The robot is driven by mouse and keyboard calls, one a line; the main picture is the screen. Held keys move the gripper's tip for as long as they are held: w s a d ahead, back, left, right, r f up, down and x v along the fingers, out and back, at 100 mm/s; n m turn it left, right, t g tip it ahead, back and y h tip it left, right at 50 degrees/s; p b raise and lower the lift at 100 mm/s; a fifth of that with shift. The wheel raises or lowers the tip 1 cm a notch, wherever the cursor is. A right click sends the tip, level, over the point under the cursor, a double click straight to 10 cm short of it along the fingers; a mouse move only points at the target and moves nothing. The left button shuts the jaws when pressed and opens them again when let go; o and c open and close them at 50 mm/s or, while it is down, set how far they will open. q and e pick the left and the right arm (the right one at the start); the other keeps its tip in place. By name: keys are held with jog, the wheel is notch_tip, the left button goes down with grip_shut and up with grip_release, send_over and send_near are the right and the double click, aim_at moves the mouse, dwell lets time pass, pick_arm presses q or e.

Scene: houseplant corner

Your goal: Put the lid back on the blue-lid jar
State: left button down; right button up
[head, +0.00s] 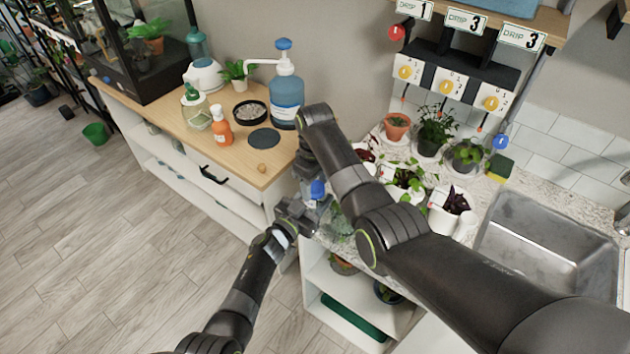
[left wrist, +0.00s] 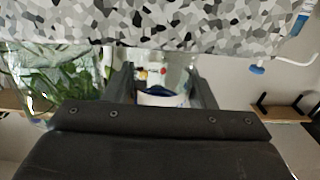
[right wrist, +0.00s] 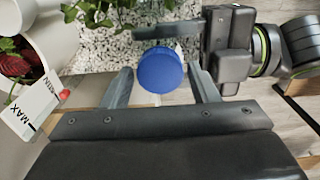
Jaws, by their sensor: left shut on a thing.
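The blue lid (head: 317,188) shows just below my right gripper and above my left gripper. In the right wrist view, the round blue lid (right wrist: 160,70) lies between the fingertips of my right gripper (right wrist: 160,72), with a gap on each side. That gripper is open. My left gripper (head: 300,213) is shut on the jar, at the front of the counter. The clear jar (left wrist: 172,72) shows between its fingers in the left wrist view, with a blue edge near it. The jar is mostly hidden in the head view. I cannot tell whether the lid is seated on it.
A speckled counter (head: 470,240) with several potted plants and a sink (head: 555,245) is at the right. The wooden cabinet top (head: 235,155) at the left holds a blue pump bottle (head: 286,98), an orange spray bottle (head: 221,125) and a dark disc (head: 264,138).

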jog(key=c, duration=0.8)
jog(key=shift+o, duration=0.2)
jog(key=m, duration=0.5)
jog(key=shift+m, duration=0.3)
jog(key=m, duration=0.6)
jog(key=o, duration=1.1)
jog(key=shift+o, duration=0.2)
notch_tip(320, 180, up, 12)
pick_arm(q)
jog(key=c, duration=0.5)
grip_release()
